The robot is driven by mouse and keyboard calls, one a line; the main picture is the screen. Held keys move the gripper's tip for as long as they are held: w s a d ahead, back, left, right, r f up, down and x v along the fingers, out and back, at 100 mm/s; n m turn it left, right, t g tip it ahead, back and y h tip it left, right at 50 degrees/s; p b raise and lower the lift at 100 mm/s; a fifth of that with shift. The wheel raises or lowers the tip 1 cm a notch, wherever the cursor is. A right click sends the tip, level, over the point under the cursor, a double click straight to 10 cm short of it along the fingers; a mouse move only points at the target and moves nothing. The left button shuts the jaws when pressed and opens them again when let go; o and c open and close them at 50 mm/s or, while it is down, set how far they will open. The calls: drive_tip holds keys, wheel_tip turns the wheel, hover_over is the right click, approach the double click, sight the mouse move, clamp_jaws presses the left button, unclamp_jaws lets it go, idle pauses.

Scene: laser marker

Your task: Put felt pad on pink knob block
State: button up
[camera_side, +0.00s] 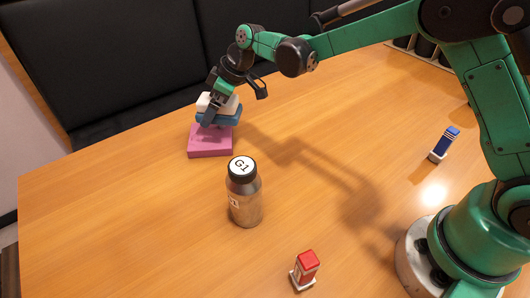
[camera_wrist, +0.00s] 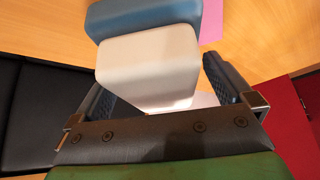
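The felt pad, a blue slab (camera_side: 232,119) with a white grip block (camera_side: 230,104) on top, is over the pink knob block (camera_side: 210,147) in the side view. I cannot tell whether it rests on the block or hangs just above it. In the wrist view the white grip (camera_wrist: 150,62) lies between my fingers, with the blue slab (camera_wrist: 140,15) beyond it. My gripper (camera_wrist: 158,85) has a finger against each side of the grip; it also shows in the side view (camera_side: 214,103). The pink block shows partly in the wrist view (camera_wrist: 211,20); its knob is hidden.
A metal bottle (camera_side: 244,200) with a black cap marked G1 stands in front of the pink block. A small red-topped piece (camera_side: 306,267) stands near the front edge, and a blue one (camera_side: 444,144) at the right. Dark seating (camera_side: 130,60) lies behind the table.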

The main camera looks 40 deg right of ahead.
drive_tip(key=v, duration=1.2)
drive_tip(key=s+d+f+m+t+h, duration=0.1)
drive_tip(key=s+d+m+h, duration=0.1)
drive_tip(key=s, duration=0.6)
drive_tip(key=s+d+f+m+t+h, duration=0.1)
drive_tip(key=s+d+m+h, duration=0.1)
drive_tip(key=s+d+m, duration=0.3)
drive_tip(key=s+m, duration=0.1)
drive_tip(key=s, duration=0.3)
drive_tip(key=shift+d+f+m+t, duration=0.25)
drive_tip(key=shift+f+m+t, duration=0.05)
drive_tip(key=shift+m+t, duration=0.1)
